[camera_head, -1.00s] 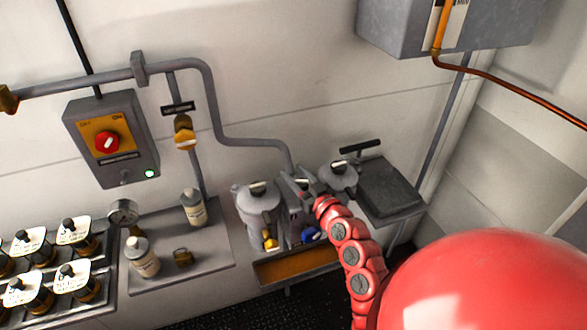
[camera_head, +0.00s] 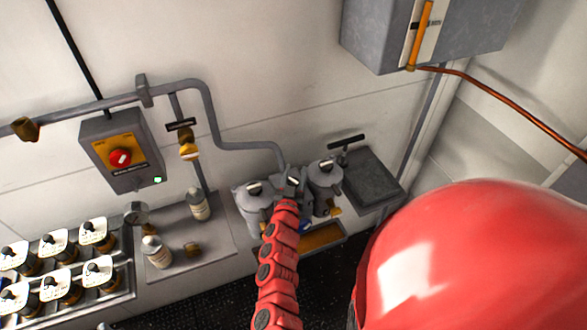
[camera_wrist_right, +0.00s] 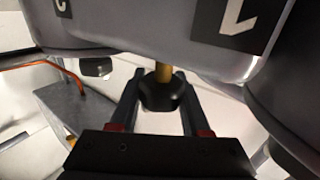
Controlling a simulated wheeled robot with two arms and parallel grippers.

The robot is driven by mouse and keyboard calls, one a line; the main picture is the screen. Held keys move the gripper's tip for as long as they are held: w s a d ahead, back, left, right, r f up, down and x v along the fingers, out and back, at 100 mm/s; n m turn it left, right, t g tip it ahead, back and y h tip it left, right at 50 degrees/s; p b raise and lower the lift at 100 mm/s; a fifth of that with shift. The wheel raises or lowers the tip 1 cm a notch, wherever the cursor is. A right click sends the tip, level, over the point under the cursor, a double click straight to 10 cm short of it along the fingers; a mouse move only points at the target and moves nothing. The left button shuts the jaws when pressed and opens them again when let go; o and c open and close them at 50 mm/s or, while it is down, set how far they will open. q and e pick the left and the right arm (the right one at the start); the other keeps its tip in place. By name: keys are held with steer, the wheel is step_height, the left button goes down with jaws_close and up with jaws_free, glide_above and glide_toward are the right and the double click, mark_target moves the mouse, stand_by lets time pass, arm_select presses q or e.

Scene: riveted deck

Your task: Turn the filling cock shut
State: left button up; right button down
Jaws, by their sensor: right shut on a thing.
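My right gripper (camera_head: 291,183) is at the tops of two grey canisters, the left one (camera_head: 252,203) and the right one (camera_head: 325,177), in the gap between them. In the right wrist view, my right gripper (camera_wrist_right: 160,100) has a finger on each side of a dark knob (camera_wrist_right: 162,97) on a short brass stem (camera_wrist_right: 164,73), and is shut on it. The stem comes out from a grey body (camera_wrist_right: 150,35) with black labels. I cannot tell how far the cock is turned. My left gripper is not in view.
A grey block (camera_head: 369,177) stands to the right. Bottles (camera_head: 198,204) and several capped switches (camera_head: 54,243) are at the left. A switch box (camera_head: 121,153) is on the wall.

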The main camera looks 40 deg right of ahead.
steer(key=shift+m+g+h, duration=0.3)
steer(key=shift+g, duration=0.1)
steer(key=shift+c, duration=1.9)
jaws_free()
steer(key=shift+f, duration=0.1)
steer(key=b+v, duration=0.3)
steer(key=v, duration=1.4)
steer(key=shift+s, duration=0.2)
